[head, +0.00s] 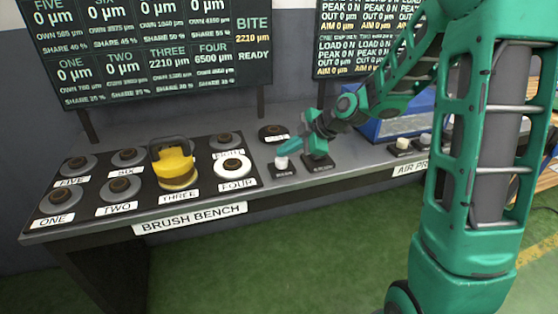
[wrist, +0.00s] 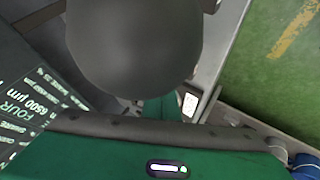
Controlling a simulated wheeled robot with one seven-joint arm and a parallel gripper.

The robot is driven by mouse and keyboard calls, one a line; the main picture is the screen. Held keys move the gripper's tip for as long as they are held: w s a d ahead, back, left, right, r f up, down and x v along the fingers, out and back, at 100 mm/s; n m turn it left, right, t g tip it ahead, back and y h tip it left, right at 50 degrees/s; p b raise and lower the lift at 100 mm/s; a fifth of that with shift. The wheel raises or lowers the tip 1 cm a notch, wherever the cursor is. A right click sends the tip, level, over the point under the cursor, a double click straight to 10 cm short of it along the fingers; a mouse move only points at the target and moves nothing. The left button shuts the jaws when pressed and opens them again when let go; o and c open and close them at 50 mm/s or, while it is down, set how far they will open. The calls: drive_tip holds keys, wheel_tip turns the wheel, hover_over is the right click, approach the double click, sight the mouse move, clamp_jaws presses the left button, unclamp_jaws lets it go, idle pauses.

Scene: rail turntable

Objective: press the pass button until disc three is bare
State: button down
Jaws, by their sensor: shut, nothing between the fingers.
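Disc three is mostly hidden under a yellow brush unit (head: 173,166) with a dark handle, behind the THREE label (head: 179,196). The board (head: 150,55) reads THREE 2210 µm, FOUR 6500 µm, ONE and TWO 0 µm, and BITE 2210 µm READY. My gripper (head: 286,149) is shut and empty, just above a pale button (head: 283,162) right of the discs. I cannot tell whether they touch. That button's small label is unreadable, so I cannot tell if it is the pass button. A large dark grey rounded shape (wrist: 135,45) fills the upper wrist view; I cannot identify it.
Disc four (head: 232,165) has a white top; several other discs have dark centres. A dark round control (head: 272,132) sits behind the pale button. Further right are a blue box (head: 385,127) and pale buttons (head: 403,143). Green floor (head: 300,250) lies clear in front.

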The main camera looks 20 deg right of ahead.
sight(286, 160)
drive_tip(key=shift+f, duration=0.6)
idle(0.6)
idle(0.3)
drive_tip(key=shift+r, duration=1)
drive_tip(key=shift+r, duration=2.5)
